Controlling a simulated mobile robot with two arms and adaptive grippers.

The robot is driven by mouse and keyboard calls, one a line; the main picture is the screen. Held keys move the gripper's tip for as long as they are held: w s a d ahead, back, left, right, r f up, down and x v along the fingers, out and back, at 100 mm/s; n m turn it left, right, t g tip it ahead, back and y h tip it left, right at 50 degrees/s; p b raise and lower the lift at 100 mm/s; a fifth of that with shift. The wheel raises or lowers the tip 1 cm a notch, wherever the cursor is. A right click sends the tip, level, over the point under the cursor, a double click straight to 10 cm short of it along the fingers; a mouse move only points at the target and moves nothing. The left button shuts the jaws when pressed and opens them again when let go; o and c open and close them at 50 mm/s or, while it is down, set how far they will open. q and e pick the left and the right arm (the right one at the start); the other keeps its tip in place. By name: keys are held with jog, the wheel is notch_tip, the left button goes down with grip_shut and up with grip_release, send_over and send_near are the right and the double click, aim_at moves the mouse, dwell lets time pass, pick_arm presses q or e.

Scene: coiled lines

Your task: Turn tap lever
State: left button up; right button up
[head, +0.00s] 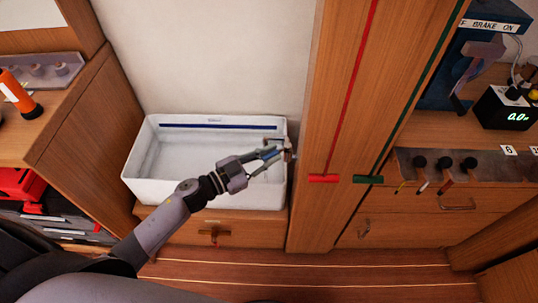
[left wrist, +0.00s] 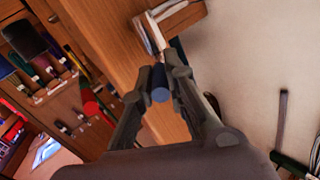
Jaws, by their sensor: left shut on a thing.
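My left gripper (head: 273,153) reaches over the right side of a white basin (head: 139,163), close to the wooden post. It is shut on a small blue part, which I take to be the tap lever (left wrist: 159,88). In the left wrist view the blue part sits between the two dark fingertips (left wrist: 157,79). In the head view the fingers hide most of the tap, and only small pale metal bits show by the basin's right rim. The lever's exact angle cannot be told. My right gripper is not in view.
A wooden post (head: 330,120) stands just right of the basin, with a red line (head: 357,70) and a green line (head: 420,90) on it. A drawer is below the basin. A digital display (head: 507,108) is at right.

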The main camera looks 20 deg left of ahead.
pick_arm(q)
grip_shut()
